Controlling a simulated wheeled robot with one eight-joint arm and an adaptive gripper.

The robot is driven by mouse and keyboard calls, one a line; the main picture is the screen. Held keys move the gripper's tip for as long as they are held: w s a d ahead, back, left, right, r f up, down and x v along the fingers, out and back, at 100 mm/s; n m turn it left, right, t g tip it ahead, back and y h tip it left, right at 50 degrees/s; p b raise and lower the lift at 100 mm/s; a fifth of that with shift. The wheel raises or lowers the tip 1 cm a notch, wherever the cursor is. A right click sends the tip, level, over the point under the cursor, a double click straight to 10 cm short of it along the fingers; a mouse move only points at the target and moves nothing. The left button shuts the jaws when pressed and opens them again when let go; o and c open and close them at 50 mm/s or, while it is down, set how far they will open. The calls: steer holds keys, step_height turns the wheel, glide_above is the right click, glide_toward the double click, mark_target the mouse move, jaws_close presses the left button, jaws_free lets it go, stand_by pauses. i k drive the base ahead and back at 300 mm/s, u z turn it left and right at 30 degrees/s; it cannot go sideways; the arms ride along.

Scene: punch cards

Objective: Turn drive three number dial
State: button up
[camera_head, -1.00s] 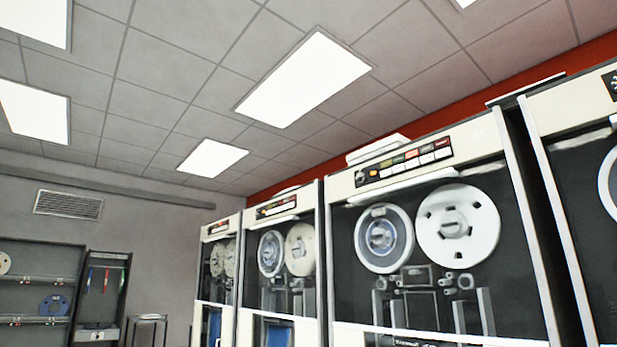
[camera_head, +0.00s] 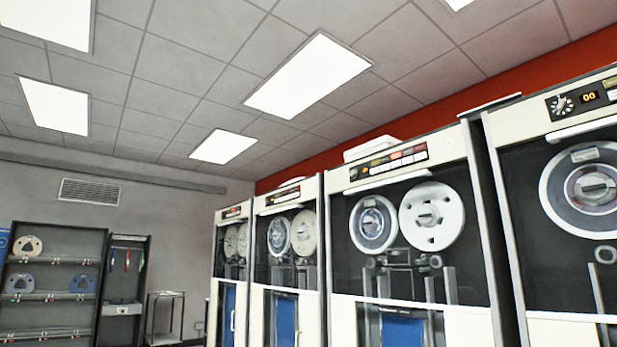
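Several tall cream tape drives stand in a row along the right wall. The nearest drive (camera_head: 505,130), at the right edge, has a round dial (camera_head: 562,105) with white marks beside a small display (camera_head: 589,97) reading 00. The drive to its left (camera_head: 341,250) has a control strip (camera_head: 390,163) with coloured buttons and a small knob (camera_head: 354,174) at its left end. Two drives farther left have similar strips, too small to read. I cannot tell which drive is number three. My gripper is not in view.
At the far left stand a dark shelf rack (camera_head: 52,308) with reels, a narrow cabinet (camera_head: 122,290) and a small metal stand (camera_head: 163,315). A vent (camera_head: 90,191) is on the back wall.

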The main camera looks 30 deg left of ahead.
mark_target(353, 174)
steer(key=u, duration=1.8)
steer(key=i, duration=1.05)
steer(key=z, duration=0.05)
